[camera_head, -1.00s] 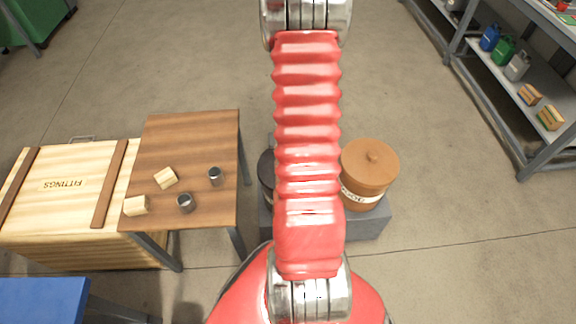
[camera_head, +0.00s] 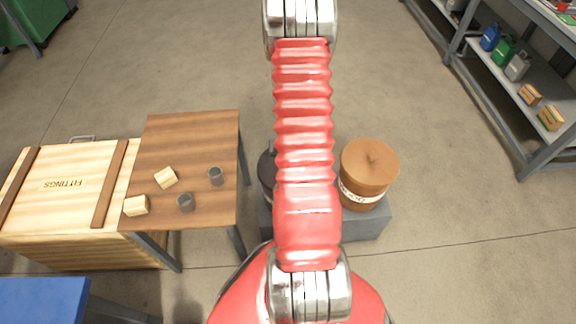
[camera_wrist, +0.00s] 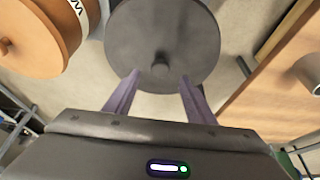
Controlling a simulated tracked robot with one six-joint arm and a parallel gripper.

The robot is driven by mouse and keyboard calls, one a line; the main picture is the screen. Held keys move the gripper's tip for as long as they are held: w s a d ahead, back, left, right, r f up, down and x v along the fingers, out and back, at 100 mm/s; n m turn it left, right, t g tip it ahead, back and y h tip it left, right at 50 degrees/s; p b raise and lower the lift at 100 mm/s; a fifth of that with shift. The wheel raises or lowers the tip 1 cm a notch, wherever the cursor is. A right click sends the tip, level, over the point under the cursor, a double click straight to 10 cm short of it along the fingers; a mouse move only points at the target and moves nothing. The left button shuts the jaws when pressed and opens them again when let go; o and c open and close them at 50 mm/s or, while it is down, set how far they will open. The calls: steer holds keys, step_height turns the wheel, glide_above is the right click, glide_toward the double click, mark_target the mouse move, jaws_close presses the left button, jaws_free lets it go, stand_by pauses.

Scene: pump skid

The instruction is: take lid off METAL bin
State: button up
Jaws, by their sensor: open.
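A dark grey round lid (camera_wrist: 150,28) with a small knob (camera_wrist: 160,69) fills the top middle of the wrist view. In the head view its dark bin (camera_head: 266,172) is mostly hidden behind my arm, and no label shows on it, so I cannot read whether it says METAL. My gripper (camera_wrist: 160,77) is open and empty. Its two fingertips lie either side of the knob in the picture, over the lid's near part; I cannot tell their height above it. The gripper is out of the head view.
An orange-brown lidded bin (camera_head: 369,172) with a white label stands right of the dark bin on a grey plinth (camera_head: 362,227). A wooden table (camera_head: 190,135) with small blocks and metal pieces stands left, beside a FITTINGS crate (camera_head: 65,210). A shelf (camera_head: 510,80) is far right.

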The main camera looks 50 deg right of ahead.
steer(key=shift+f, duration=0.15)
steer(key=shift+x, duration=2.45)
steer(key=shift+w, duration=0.1)
jaws_close()
